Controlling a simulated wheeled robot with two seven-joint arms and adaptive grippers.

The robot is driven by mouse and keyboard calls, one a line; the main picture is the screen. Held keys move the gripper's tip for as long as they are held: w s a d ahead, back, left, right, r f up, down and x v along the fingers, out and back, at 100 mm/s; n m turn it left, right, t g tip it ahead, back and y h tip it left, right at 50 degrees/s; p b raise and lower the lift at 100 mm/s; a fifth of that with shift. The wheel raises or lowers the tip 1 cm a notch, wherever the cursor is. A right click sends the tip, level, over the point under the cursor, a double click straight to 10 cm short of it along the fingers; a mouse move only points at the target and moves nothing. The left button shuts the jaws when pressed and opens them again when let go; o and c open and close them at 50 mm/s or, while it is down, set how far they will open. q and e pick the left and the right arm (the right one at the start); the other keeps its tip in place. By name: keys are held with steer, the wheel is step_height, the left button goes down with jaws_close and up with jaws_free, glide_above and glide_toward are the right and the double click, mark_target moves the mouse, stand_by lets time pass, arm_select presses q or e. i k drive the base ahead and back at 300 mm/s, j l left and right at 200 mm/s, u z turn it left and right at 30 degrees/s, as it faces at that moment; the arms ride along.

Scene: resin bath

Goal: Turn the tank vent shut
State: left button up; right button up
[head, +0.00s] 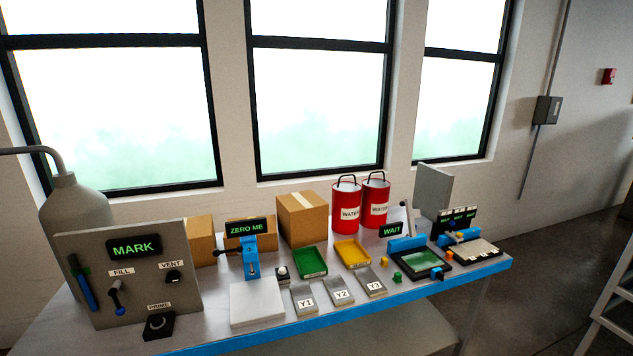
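The tank (72,200) is a grey bottle shape with a bent pipe, standing behind a grey panel at the left end of the bench. The panel (190,240) carries a screen (134,248) reading MARK. The vent knob (173,277) is a small black knob on the panel's right side, under the VENT label (171,264). Its exact turn angle is too small to tell. The fill lever (116,295) hangs at the left under the FILL label. Neither gripper shows in the head view.
The PRIME button (158,325) sits on a black box before the panel. A blue device (252,262) marked ZERO ME stands to the right on the bench. Trays, red water cans (345,203) and boxes fill the rest. The area just in front of the vent knob looks clear.

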mark_target(173, 276)
steer(key=u, duration=1.4)
